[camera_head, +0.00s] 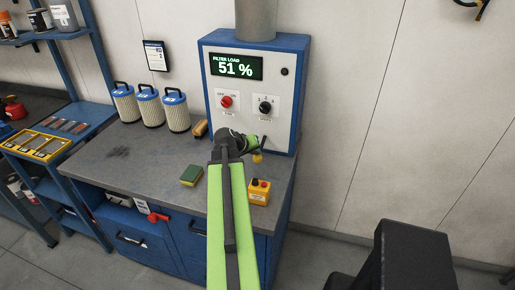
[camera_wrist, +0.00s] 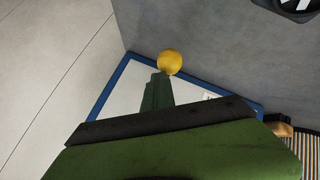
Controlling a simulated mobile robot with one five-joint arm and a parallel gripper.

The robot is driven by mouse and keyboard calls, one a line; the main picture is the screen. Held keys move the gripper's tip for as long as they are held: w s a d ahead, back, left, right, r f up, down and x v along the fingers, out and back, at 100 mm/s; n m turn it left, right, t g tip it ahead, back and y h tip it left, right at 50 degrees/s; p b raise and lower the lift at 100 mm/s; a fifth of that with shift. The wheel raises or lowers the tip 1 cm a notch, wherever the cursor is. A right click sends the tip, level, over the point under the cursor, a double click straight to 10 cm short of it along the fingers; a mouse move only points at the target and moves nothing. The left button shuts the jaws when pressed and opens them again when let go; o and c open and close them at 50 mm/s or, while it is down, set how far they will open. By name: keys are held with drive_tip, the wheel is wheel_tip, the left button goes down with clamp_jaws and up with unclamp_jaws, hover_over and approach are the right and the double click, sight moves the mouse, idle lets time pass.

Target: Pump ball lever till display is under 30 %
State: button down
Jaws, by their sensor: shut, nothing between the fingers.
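The filter unit is a white box with a blue frame (camera_head: 294,104) at the back of the bench. Its display (camera_head: 235,68) reads "FILTER LOAD 51 %" in pale green. A yellow ball (camera_head: 257,157) sits low at the front of the box, by a short dark lever that my gripper partly hides. The ball also shows in the wrist view (camera_wrist: 169,62), just beyond my fingertips. My gripper (camera_head: 252,148) is shut and empty, right beside the ball; in the wrist view its green fingers (camera_wrist: 158,80) point at it. I cannot tell whether they touch.
The box carries a red knob (camera_head: 226,101) and a black knob (camera_head: 265,107). Several white filter cartridges (camera_head: 149,106) stand left of it. A sponge (camera_head: 191,175) and a yellow button box (camera_head: 259,191) lie on the grey bench (camera_head: 130,150).

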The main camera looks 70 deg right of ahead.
drive_tip(key=shift+d+r+p, duration=0.1)
drive_tip(key=shift+r+p, duration=2)
drive_tip(key=shift+r, duration=0.25)
wheel_tip(320, 180, up, 5)
drive_tip(key=p, duration=0.5)
